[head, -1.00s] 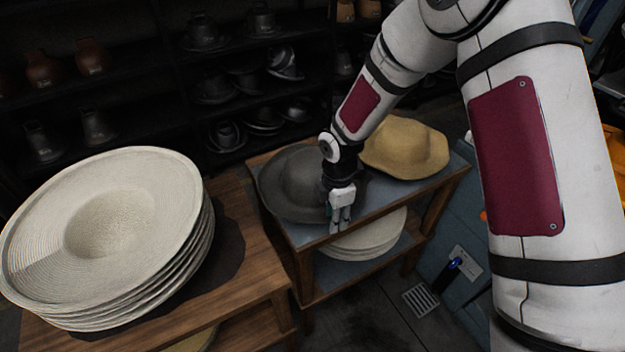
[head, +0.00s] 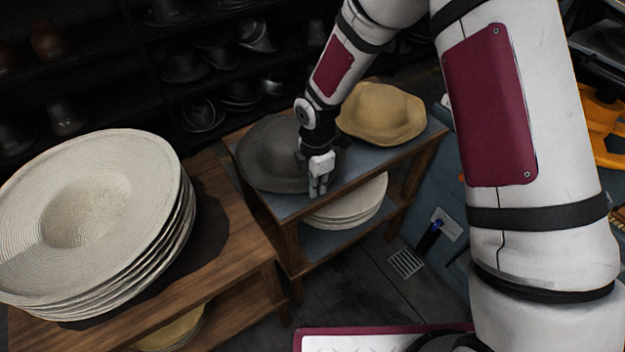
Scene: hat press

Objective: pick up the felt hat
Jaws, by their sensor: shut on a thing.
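The grey felt hat (head: 268,152) lies on the blue-grey top of a small wooden table (head: 285,207), brim down. My gripper (head: 318,190) reaches down at the hat's front right edge and is shut on its brim. The gripper hides part of the brim, and the exact grip between the fingertips is too small to see. A tan hat (head: 380,112) sits on the same table top, behind and to the right of my gripper.
A stack of cream woven hats (head: 85,215) stands on a wooden table (head: 235,240) at the left. Pale hat blanks (head: 350,205) lie on the shelf below the grey hat. Dark shelves (head: 130,90) with several hats stand behind. Open floor (head: 355,290) shows in front.

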